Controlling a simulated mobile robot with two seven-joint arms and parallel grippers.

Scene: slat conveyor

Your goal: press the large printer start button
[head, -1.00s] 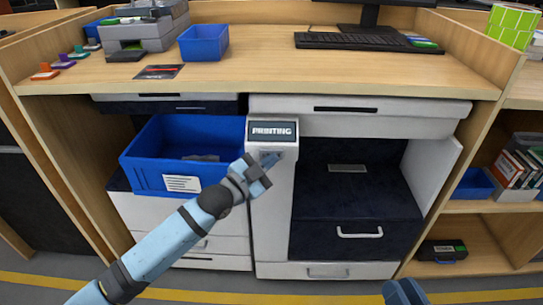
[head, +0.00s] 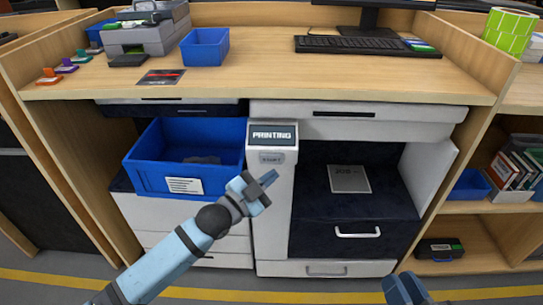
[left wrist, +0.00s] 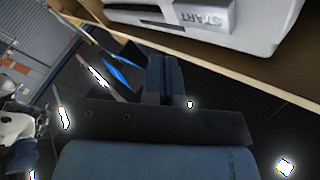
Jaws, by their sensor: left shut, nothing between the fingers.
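The large printer (head: 272,215) stands under the desk, with a white column whose screen (head: 272,134) reads "PRINTING". The start button (head: 271,157) is a grey key just below that screen. It also shows in the left wrist view, labelled "START" (left wrist: 203,18). My left gripper (head: 268,178) is shut and empty, a little below the button and apart from it. A sheet (head: 349,179) with print on it lies in the printer's dark output bay. Of my right arm only a blue part shows at the bottom edge; its gripper is out of view.
A blue bin (head: 160,178) stands left of the column. The desk (head: 250,80) above holds a small printer (head: 150,30), a blue box (head: 204,47) and a keyboard (head: 367,46). Shelves with books (head: 510,170) stand at the right.

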